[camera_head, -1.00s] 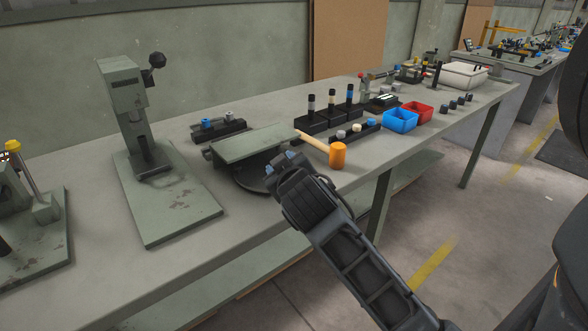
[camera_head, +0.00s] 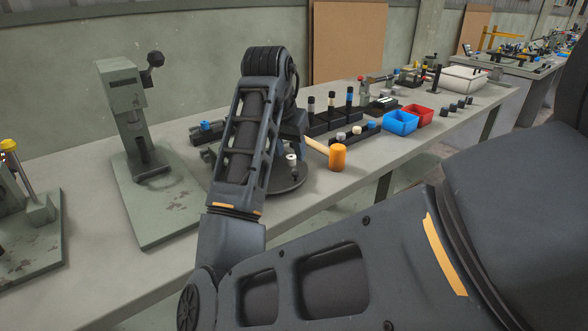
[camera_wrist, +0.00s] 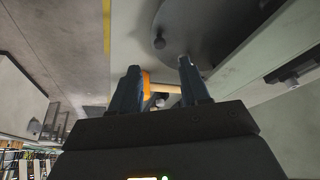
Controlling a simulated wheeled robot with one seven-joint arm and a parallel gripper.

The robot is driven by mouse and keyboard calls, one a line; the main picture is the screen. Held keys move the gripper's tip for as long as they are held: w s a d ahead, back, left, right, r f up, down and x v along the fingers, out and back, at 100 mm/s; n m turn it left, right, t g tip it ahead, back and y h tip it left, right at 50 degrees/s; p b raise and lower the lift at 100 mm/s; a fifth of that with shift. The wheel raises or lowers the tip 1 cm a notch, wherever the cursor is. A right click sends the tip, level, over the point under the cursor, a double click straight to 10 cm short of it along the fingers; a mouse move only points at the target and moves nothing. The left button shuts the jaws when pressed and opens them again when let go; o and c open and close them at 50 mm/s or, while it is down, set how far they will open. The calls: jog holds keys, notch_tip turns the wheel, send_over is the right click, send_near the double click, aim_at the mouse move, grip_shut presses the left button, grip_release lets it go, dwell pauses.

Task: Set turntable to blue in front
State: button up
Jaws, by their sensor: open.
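The turntable (camera_head: 290,182) is a dark round disc on the bench, mostly hidden behind my arm in the head view. A small post with a pale top (camera_head: 291,161) stands at its right side. In the wrist view the disc (camera_wrist: 205,30) is at the top, with a small dark knob (camera_wrist: 158,42) near its edge. My gripper (camera_wrist: 160,82) is open, its two dark fingers apart with nothing clearly held. In the head view its fingertips are hidden by my arm. No blue mark shows on the visible part of the disc.
An orange mallet (camera_head: 338,157) lies right of the turntable. A press (camera_head: 125,115) stands to the left. A black block with a blue-capped part (camera_head: 207,126) is behind. Blue (camera_head: 401,122) and red (camera_head: 420,116) bins and several posts stand further right.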

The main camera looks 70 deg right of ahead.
aim_at(295, 173)
jog(key=shift+x, duration=3.85)
jog(key=shift+w, duration=0.1)
grip_shut()
